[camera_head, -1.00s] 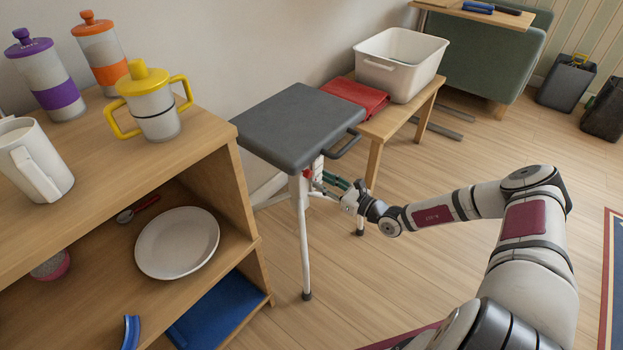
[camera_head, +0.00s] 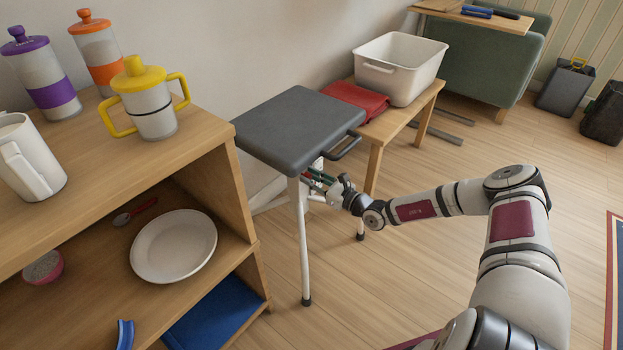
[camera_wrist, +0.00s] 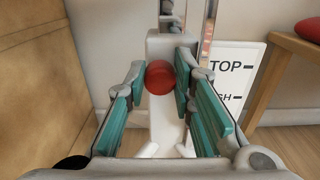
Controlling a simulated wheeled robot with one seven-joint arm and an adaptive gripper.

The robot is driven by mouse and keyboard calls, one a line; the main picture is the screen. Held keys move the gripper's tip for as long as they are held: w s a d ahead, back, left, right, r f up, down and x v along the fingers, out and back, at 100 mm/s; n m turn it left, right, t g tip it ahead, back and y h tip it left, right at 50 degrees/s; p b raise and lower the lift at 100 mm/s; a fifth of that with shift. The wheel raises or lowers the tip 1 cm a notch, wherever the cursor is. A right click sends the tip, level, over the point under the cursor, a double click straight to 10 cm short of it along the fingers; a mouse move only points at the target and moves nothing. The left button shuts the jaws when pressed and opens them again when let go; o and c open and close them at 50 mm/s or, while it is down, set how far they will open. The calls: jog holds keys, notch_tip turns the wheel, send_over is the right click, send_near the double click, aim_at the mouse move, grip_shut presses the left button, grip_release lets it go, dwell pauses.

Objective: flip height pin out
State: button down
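The height pin is a round red knob (camera_wrist: 160,77) on a white upright post (camera_wrist: 168,120) in the wrist view. The post is under the grey seat (camera_head: 300,125) of a white-legged stool in the head view. My gripper (camera_wrist: 160,88) is open, its two green-padded fingers on either side of the knob. Clear space shows between the left finger and the knob; the right finger is very close to it, and I cannot tell whether they touch. In the head view my gripper (camera_head: 314,180) is under the seat's right edge, and the knob is hidden there.
A white stool leg (camera_head: 302,240) stands in front of my gripper. A wooden bench (camera_head: 400,120) with a white tub (camera_head: 400,70) and red cloth (camera_head: 357,100) stands behind. A shelf (camera_head: 215,140) is at left. A sign reading "TOP" (camera_wrist: 232,78) is behind the post.

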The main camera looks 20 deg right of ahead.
jog(key=shift+p+v, duration=0.85)
jog(key=shift+v, duration=0.1)
jog(key=shift+s+d+f, duration=0.1)
jog(key=shift+s+d, duration=0.1)
jog(key=shift+s, duration=0.15)
jog(key=c, duration=1.6)
grip_release()
jog(key=shift+c, duration=0.2)
jog(key=v, duration=1.2)
